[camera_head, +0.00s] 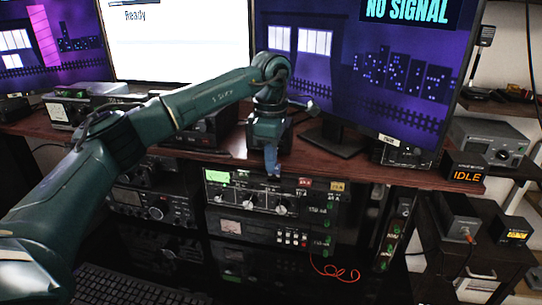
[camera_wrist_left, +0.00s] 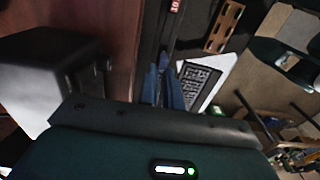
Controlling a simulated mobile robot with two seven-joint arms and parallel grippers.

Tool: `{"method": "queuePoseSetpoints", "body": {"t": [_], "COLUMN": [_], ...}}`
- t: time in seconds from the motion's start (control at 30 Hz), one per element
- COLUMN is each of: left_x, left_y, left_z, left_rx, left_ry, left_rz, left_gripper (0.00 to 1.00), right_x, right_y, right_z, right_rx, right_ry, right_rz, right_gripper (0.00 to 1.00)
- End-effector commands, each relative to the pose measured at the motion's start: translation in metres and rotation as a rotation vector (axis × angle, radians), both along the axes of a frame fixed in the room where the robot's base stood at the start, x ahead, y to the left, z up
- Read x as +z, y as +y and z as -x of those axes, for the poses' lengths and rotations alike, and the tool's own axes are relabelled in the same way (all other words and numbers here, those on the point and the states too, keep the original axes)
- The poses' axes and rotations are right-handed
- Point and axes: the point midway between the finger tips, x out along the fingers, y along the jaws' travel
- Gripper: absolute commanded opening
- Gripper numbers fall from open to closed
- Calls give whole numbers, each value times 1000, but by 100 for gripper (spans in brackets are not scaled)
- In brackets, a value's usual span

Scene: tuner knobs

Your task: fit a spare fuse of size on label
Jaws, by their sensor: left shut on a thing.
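My left gripper (camera_head: 272,168) points down just in front of the table edge, above a tuner panel (camera_head: 230,200) with several round knobs. In the left wrist view its blue fingers (camera_wrist_left: 164,88) are close together. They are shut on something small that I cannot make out. The panel carries a red tag (camera_head: 305,183) and a yellow tag (camera_head: 337,186); their writing is too small to read in the head view. A red tag (camera_wrist_left: 175,6) reading about "10" shows in the left wrist view. I cannot pick out a fuse or a fuse holder. My right gripper is out of view.
The wooden table (camera_head: 385,173) carries monitors (camera_head: 385,75) and an IDLE box (camera_head: 464,172). A red cable (camera_head: 335,272) hangs below the panel. A keyboard (camera_head: 120,288) lies low.

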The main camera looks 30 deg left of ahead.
Motion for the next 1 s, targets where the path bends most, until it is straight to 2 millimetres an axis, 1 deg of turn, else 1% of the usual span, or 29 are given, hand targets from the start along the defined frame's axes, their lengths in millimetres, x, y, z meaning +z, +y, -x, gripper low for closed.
{"method": "queuePoseSetpoints", "body": {"t": [0.43,0.7,1.0], "left_x": [0,1,0], "left_y": [0,0,0], "left_z": [0,0,0], "left_rx": [0,0,0], "left_ry": [-1,0,-1], "left_rz": [0,0,0], "left_gripper": [0,0,0], "right_x": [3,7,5], "right_y": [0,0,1], "right_z": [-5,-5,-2], "right_rx": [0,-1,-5], "right_ry": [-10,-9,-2], "right_rz": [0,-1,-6], "right_gripper": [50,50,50]}}
